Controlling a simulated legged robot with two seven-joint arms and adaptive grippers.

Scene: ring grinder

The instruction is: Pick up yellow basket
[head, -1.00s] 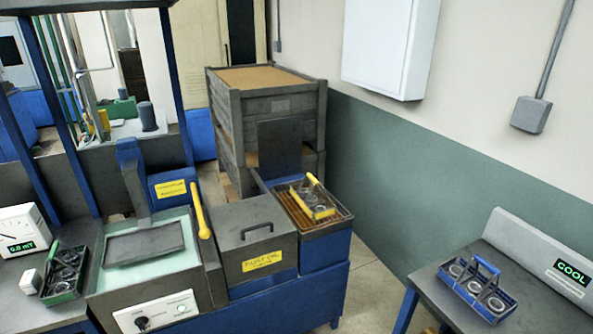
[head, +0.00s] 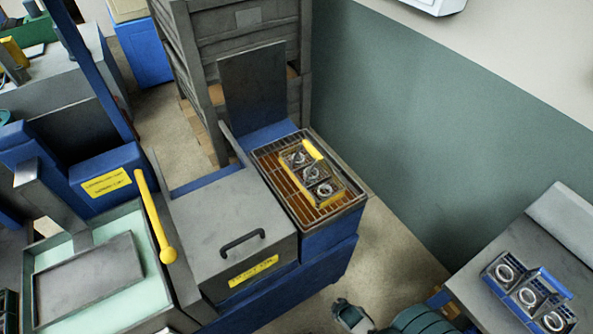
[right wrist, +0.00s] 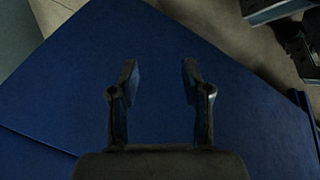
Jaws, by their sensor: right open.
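The yellow basket (head: 325,190) sits on the wire rack (head: 272,178) over the brown drip tray, beside the grey lidded box. It has a yellow handle (head: 312,150) and holds several metal rings. My right gripper (right wrist: 158,70) is open and empty in the right wrist view, in front of a plain blue panel (right wrist: 160,40). In the head view part of my right arm (head: 420,320) shows at the bottom edge, below and right of the basket and apart from it. My left gripper is not in view.
The grey lidded box (head: 230,215) with a black handle stands left of the rack. A yellow-knobbed lever (head: 155,215) rises further left. A blue basket (head: 527,293) with rings is on the table at right. A grey crate stack (head: 240,50) stands behind the rack.

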